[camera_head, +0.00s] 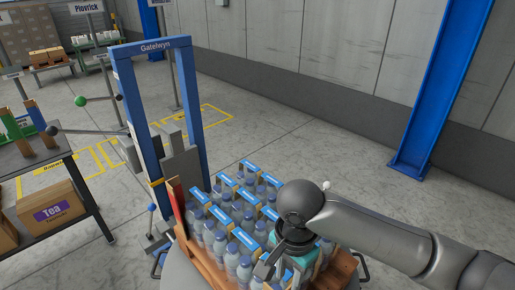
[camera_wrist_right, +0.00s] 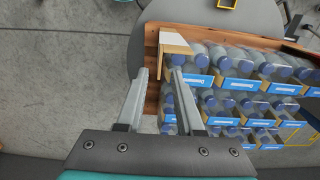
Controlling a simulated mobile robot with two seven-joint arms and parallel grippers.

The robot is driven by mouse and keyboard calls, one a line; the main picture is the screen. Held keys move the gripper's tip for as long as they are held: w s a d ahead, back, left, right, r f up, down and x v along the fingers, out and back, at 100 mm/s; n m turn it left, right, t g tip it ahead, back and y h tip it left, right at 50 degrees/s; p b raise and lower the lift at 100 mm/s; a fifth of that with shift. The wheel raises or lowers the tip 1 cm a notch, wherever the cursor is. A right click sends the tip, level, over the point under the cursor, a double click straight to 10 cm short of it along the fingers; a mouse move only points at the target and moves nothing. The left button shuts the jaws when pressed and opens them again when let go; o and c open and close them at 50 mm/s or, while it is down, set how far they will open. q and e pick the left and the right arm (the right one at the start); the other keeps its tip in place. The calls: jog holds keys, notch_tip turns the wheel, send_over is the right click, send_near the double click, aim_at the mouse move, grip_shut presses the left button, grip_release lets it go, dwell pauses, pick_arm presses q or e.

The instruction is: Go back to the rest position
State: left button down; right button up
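My right arm reaches in from the right in the head view. My right gripper (camera_head: 270,266) is above the near side of a wooden crate (camera_head: 205,268) filled with packs of blue-capped water bottles (camera_head: 243,238). In the right wrist view my right gripper (camera_wrist_right: 161,75) has its two fingers apart, with nothing held between them. Beyond the fingertips are the crate's wooden edge (camera_wrist_right: 152,38) and a white and tan carton end (camera_wrist_right: 176,43). The bottle packs (camera_wrist_right: 240,80) lie to the right of the fingers. My left gripper is not in view.
A blue frame (camera_head: 118,95) labelled Gatelwyn stands behind the crate. A dark table (camera_head: 40,160) is at left, with a Tea box (camera_head: 50,211) below. A blue post (camera_head: 440,95) stands by the grey wall. The floor (camera_head: 330,150) between is clear.

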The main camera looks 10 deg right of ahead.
jog(key=s+a+f+n+t+y, duration=0.2)
jog(key=s+a+n+y, duration=0.3)
jog(key=n, duration=0.3)
jog(key=s+d+f+n+t+h, duration=0.1)
jog(key=s+d+f+n+h, duration=0.1)
jog(key=s+d, duration=0.3)
jog(key=s+d+f+n+h, duration=0.2)
jog(key=s+d+h, duration=0.1)
jog(key=d, duration=0.4)
notch_tip(320, 180, down, 22)
jog(key=b, duration=0.2)
jog(key=s+d+f+g+b, duration=0.2)
jog(key=s+f, duration=1.4)
jog(key=f, duration=0.2)
jog(key=shift+s+n+b, duration=0.25)
jog(key=shift+n+b, duration=0.15)
